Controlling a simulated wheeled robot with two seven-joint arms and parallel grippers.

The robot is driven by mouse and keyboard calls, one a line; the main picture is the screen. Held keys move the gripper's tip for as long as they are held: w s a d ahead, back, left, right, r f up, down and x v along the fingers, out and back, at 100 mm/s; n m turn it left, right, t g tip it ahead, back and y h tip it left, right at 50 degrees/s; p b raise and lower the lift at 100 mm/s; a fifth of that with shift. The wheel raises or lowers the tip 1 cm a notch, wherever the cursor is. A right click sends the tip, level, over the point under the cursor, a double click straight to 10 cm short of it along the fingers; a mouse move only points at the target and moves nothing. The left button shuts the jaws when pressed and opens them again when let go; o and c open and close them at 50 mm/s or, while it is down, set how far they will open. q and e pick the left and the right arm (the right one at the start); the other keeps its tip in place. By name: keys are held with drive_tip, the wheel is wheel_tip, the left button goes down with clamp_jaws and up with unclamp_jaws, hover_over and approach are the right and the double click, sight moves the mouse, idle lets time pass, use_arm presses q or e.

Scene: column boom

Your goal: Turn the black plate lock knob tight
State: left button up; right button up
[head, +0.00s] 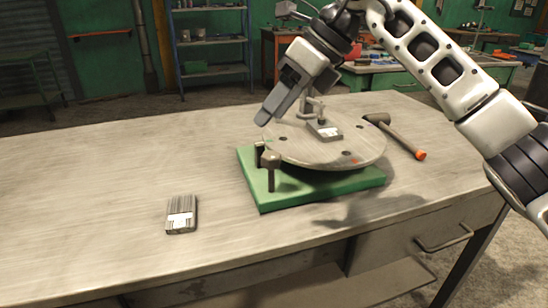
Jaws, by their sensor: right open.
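A round grey plate (300,148) lies on a green base (315,192) on the workbench. A dark knob (270,159) on a short post stands at the plate's front left edge; I take it for the plate lock knob. How tight it is cannot be told. My right gripper (268,116) reaches in from the upper right. It is open and points down to the left, above the plate's far left edge in the picture. It is apart from the knob. My left gripper is out of view.
A small block with a clamp (324,130) sits on the plate. A hammer (398,135) with an orange handle end lies right of it. A bundle of thin rods (181,214) lies at the front left. The left side of the bench (90,180) is clear.

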sight(273, 155)
drive_tip(key=w+d+r+t+h, duration=0.2)
drive_tip(key=d+r+h, duration=0.1)
drive_tip(key=d, duration=0.2)
drive_tip(key=b+x, duration=0.1)
drive_tip(key=x, duration=1.4)
drive_tip(key=shift+s+a+f, duration=0.1)
drive_tip(key=shift+a+f, duration=0.05)
drive_tip(key=shift+a, duration=0.05)
drive_tip(key=c, duration=1)
